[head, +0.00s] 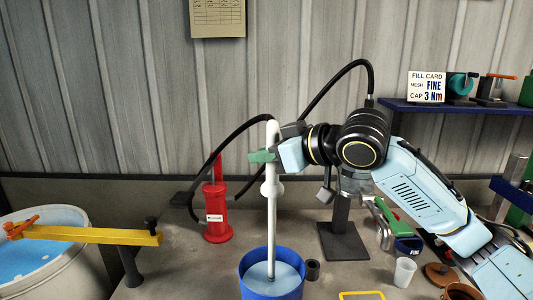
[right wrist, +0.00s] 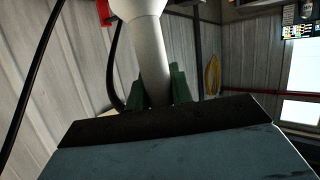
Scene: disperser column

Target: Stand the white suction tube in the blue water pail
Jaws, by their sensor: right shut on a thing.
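The white suction tube (head: 271,222) stands about upright in the head view, with a collar partway up. Its lower end is inside the blue water pail (head: 250,286), over the pale blue water; I cannot tell whether it touches the bottom. My right gripper (head: 268,156) is shut on the tube's upper part, above the collar. In the right wrist view, the green fingers (right wrist: 163,92) sit on both sides of the white tube (right wrist: 150,55). My left gripper is not in view.
A red bottle-like unit (head: 217,215) stands behind the pail to the left. A yellow bar (head: 90,235) reaches over a large white tub (head: 55,265). A dark shelf (head: 450,107) runs along the wall.

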